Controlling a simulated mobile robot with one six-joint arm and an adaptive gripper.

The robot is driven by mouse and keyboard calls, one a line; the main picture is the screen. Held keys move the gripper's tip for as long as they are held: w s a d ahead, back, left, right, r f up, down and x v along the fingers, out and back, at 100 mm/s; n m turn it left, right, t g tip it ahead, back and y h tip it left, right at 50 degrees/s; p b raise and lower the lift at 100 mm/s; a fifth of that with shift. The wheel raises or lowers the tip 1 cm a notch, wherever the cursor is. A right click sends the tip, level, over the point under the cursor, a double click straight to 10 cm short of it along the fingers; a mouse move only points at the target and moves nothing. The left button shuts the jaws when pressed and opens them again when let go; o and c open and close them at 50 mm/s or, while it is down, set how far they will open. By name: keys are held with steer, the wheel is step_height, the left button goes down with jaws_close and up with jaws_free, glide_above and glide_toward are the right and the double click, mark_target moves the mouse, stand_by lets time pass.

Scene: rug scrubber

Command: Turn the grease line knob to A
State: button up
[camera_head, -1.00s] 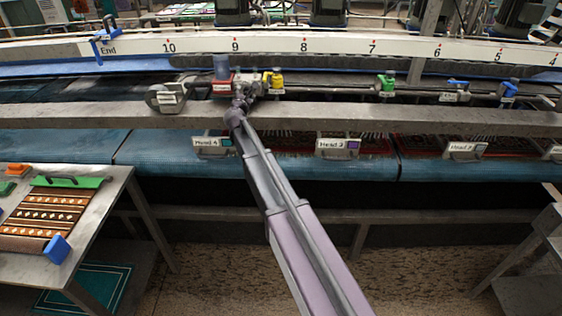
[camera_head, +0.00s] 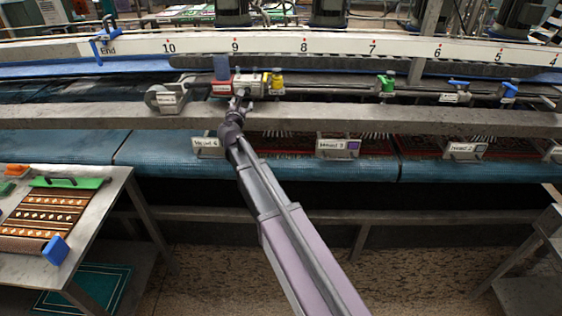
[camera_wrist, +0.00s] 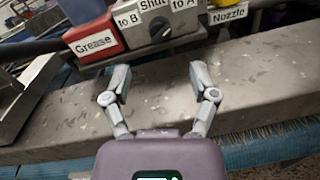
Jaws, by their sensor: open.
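The grease line valve is a grey block (camera_wrist: 158,22) marked "to B", "Shut" and "to A", beside a red "Grease" label (camera_wrist: 95,40) in the wrist view. In the head view the valve block (camera_head: 247,85) sits on the rail line, right of the red label (camera_head: 222,88). My gripper (camera_wrist: 160,72) is open and empty, its two fingers apart over the grey beam, just short of the block. It also shows in the head view (camera_head: 240,104) below the valve.
The grey beam (camera_head: 345,117) runs across in front of the valve. A yellow-handled valve (camera_head: 272,81) stands close on the right, and a "Nozzle" label (camera_wrist: 228,13) is there in the wrist view. A round-ended grey fixture (camera_head: 165,97) is on the left. A side table (camera_head: 113,183) stands front left.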

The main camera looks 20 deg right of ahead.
steer(key=v, duration=0.6)
steer(key=s+d+f+m+g, duration=0.5)
steer(key=s+f+m, duration=0.1)
steer(key=m, duration=0.3)
steer(key=s+d+f+m+g, duration=0.5)
steer(key=s+f+m, duration=0.1)
steer(key=s+m, duration=0.3)
steer(key=shift+s+d+h, duration=0.15)
steer(key=shift+d+h, duration=0.15)
steer(key=shift+d, duration=0.1)
steer(key=s+a+f+m+g+y, duration=0.2)
steer(key=s+m, duration=0.3)
steer(key=s, duration=0.3)
steer(key=s+a+f+m+g+y, duration=0.3)
steer(key=s+f+m+g+y, duration=0.1)
steer(key=s, duration=0.5)
steer(key=shift+s+f+m+g+y, duration=0.15)
steer(key=shift+f+m+g+y, duration=0.15)
steer(key=shift+m+y, duration=0.55)
